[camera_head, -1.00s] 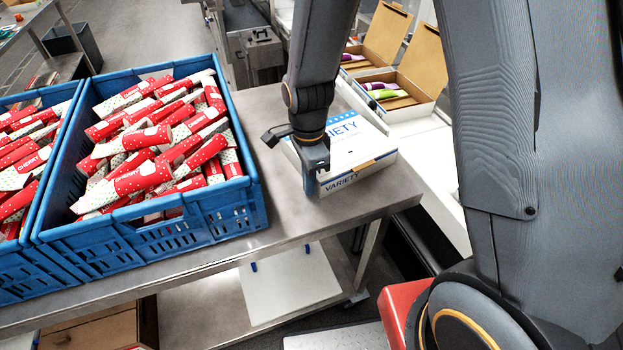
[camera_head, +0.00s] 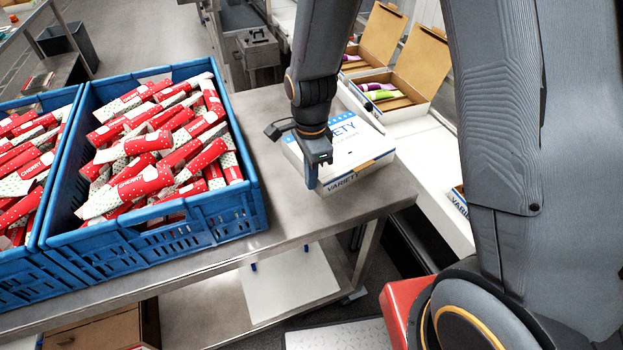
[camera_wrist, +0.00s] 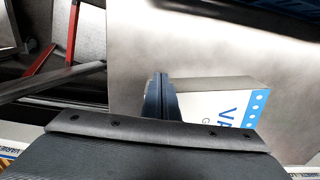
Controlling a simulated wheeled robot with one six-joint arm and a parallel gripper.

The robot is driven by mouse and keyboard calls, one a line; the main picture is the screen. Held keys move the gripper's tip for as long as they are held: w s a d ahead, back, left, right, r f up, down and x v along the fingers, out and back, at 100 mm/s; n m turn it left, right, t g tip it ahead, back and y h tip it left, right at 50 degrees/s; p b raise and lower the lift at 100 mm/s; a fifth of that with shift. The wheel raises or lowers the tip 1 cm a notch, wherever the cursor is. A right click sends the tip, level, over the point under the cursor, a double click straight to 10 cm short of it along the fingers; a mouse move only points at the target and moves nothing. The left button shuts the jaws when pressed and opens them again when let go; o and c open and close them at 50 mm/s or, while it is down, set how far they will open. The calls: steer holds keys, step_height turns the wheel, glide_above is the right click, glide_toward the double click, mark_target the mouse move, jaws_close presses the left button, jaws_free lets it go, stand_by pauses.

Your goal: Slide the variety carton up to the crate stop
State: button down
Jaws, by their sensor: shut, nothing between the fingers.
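The variety carton (camera_head: 352,150) is a closed white box with blue lettering, lying flat on the steel table (camera_head: 330,215) near its right end. It also shows in the wrist view (camera_wrist: 228,104). My gripper (camera_head: 316,186) points down at the carton's near left corner, its fingers shut and empty. In the wrist view the shut fingers (camera_wrist: 161,97) stand beside the carton's edge; whether they touch it I cannot tell. The blue crate (camera_head: 255,165), full of red and white wrapped lollies, stands to the left, with bare table between it and the carton. I cannot make out a separate crate stop.
A second blue crate (camera_head: 20,275) stands at the far left. Open cartons (camera_head: 400,85) with coloured packs sit on a white conveyor (camera_head: 425,140) behind and right. The table's front edge runs just below the carton. A white board (camera_head: 290,283) lies on the lower shelf.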

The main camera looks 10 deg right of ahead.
step_height(320, 180, up, 7)
steer(key=p, duration=0.5)
steer(key=s+d+f+m+t+y+b, duration=0.25)
steer(key=d+m+b, duration=0.45)
steer(key=d, duration=0.7)
steer(key=s+d+f+m+t+y+b, duration=0.1)
steer(key=s+d+m+t+y+b, duration=0.3)
steer(key=d+b, duration=0.8)
steer(key=m+g+h+p, duration=0.1)
steer(key=h+p, duration=0.1)
steer(key=p, duration=0.5)
glide_toward(337, 140)
steer(key=shift+y, duration=0.25)
steer(key=w+a+f, duration=0.1)
steer(key=w+f, duration=0.1)
steer(key=w+a+f, duration=0.1)
steer(key=shift+w+a+f, duration=0.25)
steer(key=shift+w+a, duration=0.05)
steer(key=shift+w, duration=0.1)
steer(key=shift+w+d+f, duration=0.1)
steer(key=shift+f, duration=0.6)
steer(key=shift+f+b, duration=0.25)
steer(key=shift+b, duration=0.15)
steer(key=shift+s, duration=0.2)
steer(key=shift+s+f+g, duration=0.1)
steer(key=shift+g, duration=0.15)
